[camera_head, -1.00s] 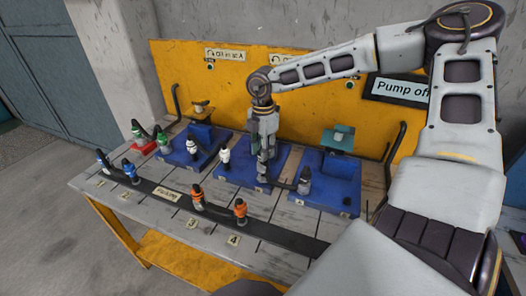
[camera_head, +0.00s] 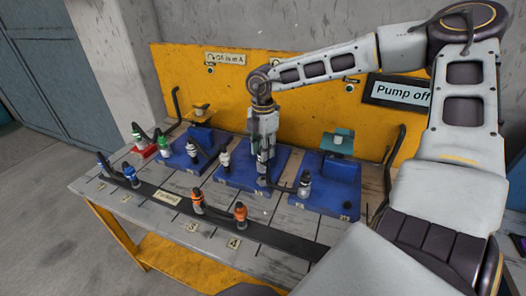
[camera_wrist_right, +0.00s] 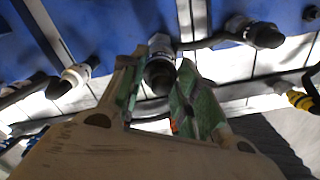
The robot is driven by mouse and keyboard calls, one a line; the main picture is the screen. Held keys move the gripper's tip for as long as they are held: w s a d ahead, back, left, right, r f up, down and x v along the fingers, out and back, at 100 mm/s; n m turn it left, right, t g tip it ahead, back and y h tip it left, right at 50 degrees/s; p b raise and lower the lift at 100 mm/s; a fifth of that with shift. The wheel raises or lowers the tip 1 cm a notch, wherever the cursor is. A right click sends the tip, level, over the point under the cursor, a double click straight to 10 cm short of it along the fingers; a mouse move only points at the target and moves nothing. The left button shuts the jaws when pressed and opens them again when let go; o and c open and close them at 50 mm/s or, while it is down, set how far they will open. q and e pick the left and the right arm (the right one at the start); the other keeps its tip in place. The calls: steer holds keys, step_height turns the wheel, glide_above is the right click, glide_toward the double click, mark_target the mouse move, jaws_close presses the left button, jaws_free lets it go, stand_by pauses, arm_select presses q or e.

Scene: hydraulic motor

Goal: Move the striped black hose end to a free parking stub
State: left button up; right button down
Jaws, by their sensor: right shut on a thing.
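My right gripper (camera_head: 265,158) is shut on a dark hose end with a pale band (camera_wrist_right: 160,68), over the middle blue block. The fingers partly cover this hose end in the head view, and I cannot make out its stripes clearly. Its dark hose runs right towards another dark hose end with a pale collar (camera_head: 305,182) at the right blue block. The dark parking rail (camera_head: 285,237) lies along the table front, beside number plates. Blue hose ends (camera_head: 129,168) stand at its left part and orange hose ends (camera_head: 240,211) nearer its middle. My left gripper is out of view.
White-collared hose ends (camera_head: 225,160) stand left of the gripper, with green ones (camera_head: 137,132) further left near a red block. A yellow back panel (camera_head: 225,100) rises behind the blue blocks. The right end of the rail looks bare.

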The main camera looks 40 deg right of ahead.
steer(key=shift+r+p, duration=0.6)
steer(key=shift+r, duration=1.9)
